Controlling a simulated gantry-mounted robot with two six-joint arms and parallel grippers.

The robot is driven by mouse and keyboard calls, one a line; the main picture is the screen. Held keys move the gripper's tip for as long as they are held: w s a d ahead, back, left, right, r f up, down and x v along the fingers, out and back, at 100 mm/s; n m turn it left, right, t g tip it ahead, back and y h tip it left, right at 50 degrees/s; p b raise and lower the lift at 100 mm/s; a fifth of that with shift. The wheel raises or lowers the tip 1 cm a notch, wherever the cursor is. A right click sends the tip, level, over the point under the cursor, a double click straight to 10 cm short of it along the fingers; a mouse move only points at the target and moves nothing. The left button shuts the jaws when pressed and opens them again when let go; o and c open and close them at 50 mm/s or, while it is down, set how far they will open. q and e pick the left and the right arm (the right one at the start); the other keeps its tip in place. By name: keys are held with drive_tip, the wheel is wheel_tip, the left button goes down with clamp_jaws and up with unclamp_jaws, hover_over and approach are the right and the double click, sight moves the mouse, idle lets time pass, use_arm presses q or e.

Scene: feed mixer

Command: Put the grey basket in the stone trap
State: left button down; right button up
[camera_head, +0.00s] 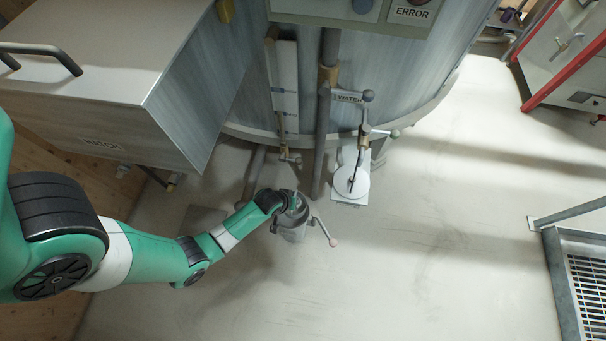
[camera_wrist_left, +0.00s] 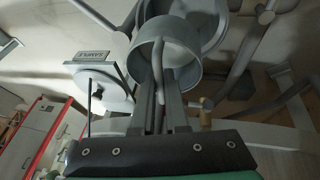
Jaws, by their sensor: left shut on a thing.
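The grey basket (camera_wrist_left: 137,62) is a short round cup in the left wrist view, with a bar across it between my fingers. My left gripper (camera_wrist_left: 165,85) is shut on it. Behind it is the larger grey ring of what looks like the stone trap (camera_wrist_left: 218,38). In the head view my left gripper (camera_head: 293,200) is at the top of the grey cylindrical stone trap (camera_head: 293,233), which has a side lever. The basket overlaps the trap's opening; I cannot tell how far in it is. My right gripper is not in view.
A white round sample plate (camera_head: 352,182) stands right of the trap, below a valve marked WATER (camera_head: 348,97). A vertical pipe (camera_head: 323,130) and the large tank (camera_head: 400,70) are close behind. The floor (camera_head: 430,260) to the right is clear up to a metal grate (camera_head: 585,280).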

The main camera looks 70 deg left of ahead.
use_arm(q)
drive_tip(key=shift+s+f+b, duration=0.25)
drive_tip(key=shift+s+f, duration=0.15)
drive_tip(key=shift+f, duration=0.25)
drive_tip(key=shift+s+f+b, duration=0.2)
drive_tip(key=shift+s+f, duration=0.2)
drive_tip(key=shift+f, duration=0.2)
drive_tip(key=shift+a+f, duration=0.2)
drive_tip(key=shift+a, duration=0.05)
drive_tip(key=shift+w+a+r, duration=0.1)
drive_tip(key=shift+w+a, duration=0.1)
wheel_tip(320, 180, down, 10)
drive_tip(key=b, duration=0.8)
drive_tip(key=shift+b, duration=0.4)
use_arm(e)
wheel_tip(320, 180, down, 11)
